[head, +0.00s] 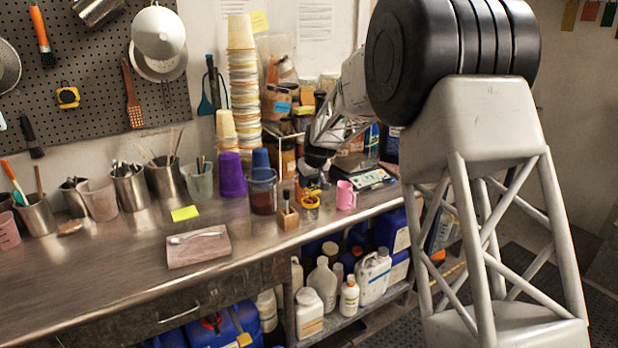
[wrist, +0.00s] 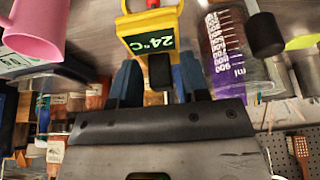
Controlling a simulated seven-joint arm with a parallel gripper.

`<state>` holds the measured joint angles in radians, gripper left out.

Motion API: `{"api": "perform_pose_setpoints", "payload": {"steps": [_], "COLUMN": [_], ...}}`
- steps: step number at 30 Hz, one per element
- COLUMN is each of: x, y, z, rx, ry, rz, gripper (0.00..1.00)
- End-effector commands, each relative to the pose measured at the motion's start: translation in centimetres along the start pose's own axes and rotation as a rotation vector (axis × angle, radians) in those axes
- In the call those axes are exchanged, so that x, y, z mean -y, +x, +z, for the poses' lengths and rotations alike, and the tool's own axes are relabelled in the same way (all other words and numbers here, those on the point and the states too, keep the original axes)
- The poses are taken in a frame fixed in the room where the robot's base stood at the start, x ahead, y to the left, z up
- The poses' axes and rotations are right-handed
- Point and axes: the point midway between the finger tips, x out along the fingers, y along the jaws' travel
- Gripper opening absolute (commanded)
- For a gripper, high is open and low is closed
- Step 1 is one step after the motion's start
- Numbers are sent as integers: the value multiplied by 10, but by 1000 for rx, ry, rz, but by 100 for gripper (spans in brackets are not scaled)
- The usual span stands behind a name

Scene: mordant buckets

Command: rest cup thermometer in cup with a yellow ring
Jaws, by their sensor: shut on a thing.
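The cup thermometer (wrist: 150,38) has a yellow body and a display reading 24°C in the wrist view. A black part of it sits between my blue fingertips. My gripper (wrist: 158,82) is shut on it; in the head view my gripper (head: 314,172) is low over the counter. The small cup with a yellow ring (head: 311,204) stands at the counter's front edge, directly below my gripper. A yellow band (wrist: 150,4) at the top edge of the wrist view may be its ring. Whether the thermometer touches the cup I cannot tell.
A pink mug (head: 346,195) stands close on the right, also in the wrist view (wrist: 38,25). A wooden block with a black-topped tool (head: 288,217) and a clear beaker (head: 262,197) are close on the left. A board with a spoon (head: 198,246) lies further left.

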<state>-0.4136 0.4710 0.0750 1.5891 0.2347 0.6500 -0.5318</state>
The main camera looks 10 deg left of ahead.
Motion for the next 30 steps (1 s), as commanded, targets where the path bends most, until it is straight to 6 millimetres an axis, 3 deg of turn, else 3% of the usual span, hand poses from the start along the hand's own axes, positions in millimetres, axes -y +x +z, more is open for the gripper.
{"api": "perform_pose_setpoints", "payload": {"steps": [30], "x": [0], "y": [38], "z": [16], "rx": [1], "ry": [0], "rz": [0], "gripper": [18]}}
